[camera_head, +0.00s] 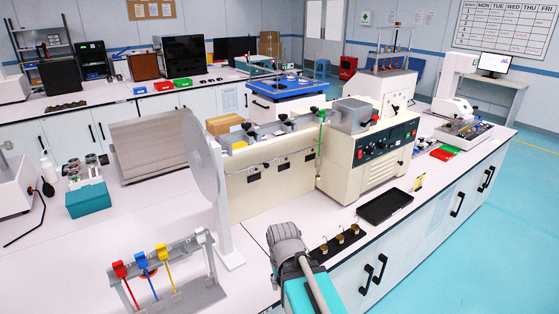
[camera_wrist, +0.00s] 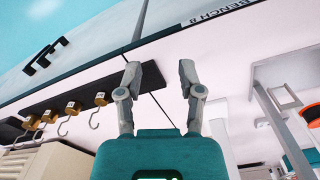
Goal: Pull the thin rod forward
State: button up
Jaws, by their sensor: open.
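The beige insertion tester (camera_head: 268,187) stands on the white bench in the head view. A thin upright rod with a green upper part (camera_head: 321,135) shows at its front, where the long box meets the control housing. I cannot tell for sure that this is the task's rod. My gripper (camera_wrist: 162,92) is open and empty in the wrist view, its two fingers apart above the white bench top. In the head view my arm is at the bench's front edge, and the fingers cannot be made out. The rod cannot be made out in the wrist view.
A black strip with brass hooked weights (camera_head: 339,240) lies close to my arm, right of it. A black tray (camera_head: 385,206) lies farther right. A white stand with a large disc (camera_head: 208,165) is left of the tester. Coloured levers (camera_head: 144,265) stand at lower left.

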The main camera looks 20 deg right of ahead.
jog(key=shift+o, duration=1.2)
jog(key=w+a+r+m+t+y, duration=0.1)
jog(key=w+r+m+t+y, duration=0.25)
jog(key=w+m, duration=0.3)
jog(key=w+a+r+m+t+y, duration=0.25)
jog(key=w+m+t+y, duration=0.2)
jog(key=w, duration=0.35)
jog(key=w+d+r+m+t+h, duration=0.1)
jog(key=w+d+r+m+t, duration=0.3)
jog(key=m, duration=0.5)
jog(key=w+d+r+m+t+b, duration=0.1)
jog(key=w+d+r+m+t, duration=0.4)
jog(key=d+m, duration=0.4)
notch_tip(320, 180, up, 2)
jog(key=shift+w+r+h, duration=0.25)
jog(key=shift+w+h, duration=0.15)
jog(key=shift+w, duration=0.2)
jog(key=shift+w, duration=0.1)
